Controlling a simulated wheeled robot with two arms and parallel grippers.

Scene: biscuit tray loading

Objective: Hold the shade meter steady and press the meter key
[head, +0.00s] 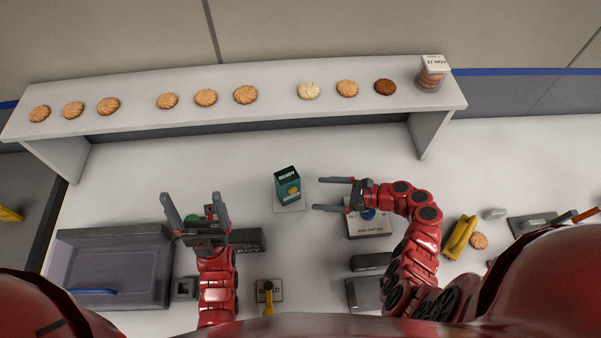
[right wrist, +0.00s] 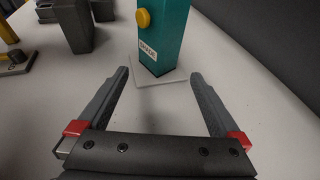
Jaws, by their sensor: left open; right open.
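The shade meter (head: 288,187) is an upright teal box with a lit top face reading "READY". It stands on a pale square pad (head: 290,208) at mid-table. In the right wrist view the shade meter (right wrist: 162,45) carries a "SHADE" label and a round yellow key (right wrist: 143,18). My right gripper (head: 320,194) is open and empty, to the right of the meter with its fingers pointing at it. In the right wrist view my right gripper (right wrist: 161,77) has the meter's base ahead between its fingertips, apart from them. My left gripper (head: 195,203) is open and empty, left of the meter.
A grey tray (head: 160,268) sits at left.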

